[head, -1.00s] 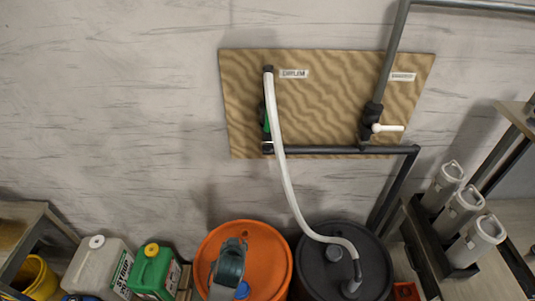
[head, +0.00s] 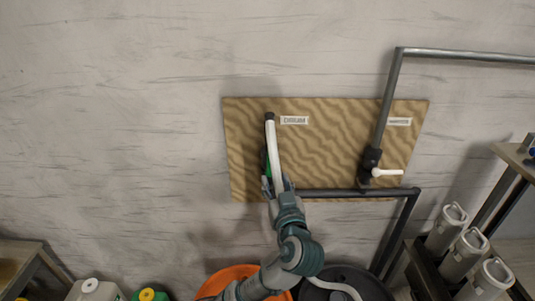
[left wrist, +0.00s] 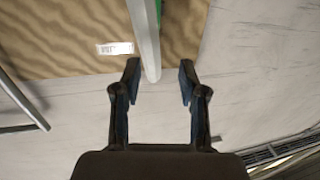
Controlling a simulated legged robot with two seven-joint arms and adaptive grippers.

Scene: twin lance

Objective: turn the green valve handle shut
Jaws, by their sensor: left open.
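The green valve handle (head: 266,164) is on the wood-patterned board, upright and largely hidden behind the white hose (head: 274,150) and my left gripper (head: 276,186). In the left wrist view a narrow green strip (left wrist: 159,10) shows beside the hose (left wrist: 145,35). My left gripper (left wrist: 159,72) is open, with its fingers pointing at the board. The hose end lies in line with the gap between the fingertips, nearer the left one in that view. I cannot tell whether a finger touches the hose or the handle. My right gripper is not in view.
A second valve with a white lever (head: 387,172) sits right on the board (head: 330,150). Grey pipes (head: 395,95) run beside it. An orange drum (head: 228,276) and a black drum (head: 345,275) stand below. Grey canisters (head: 470,250) are at right. The wall at left is clear.

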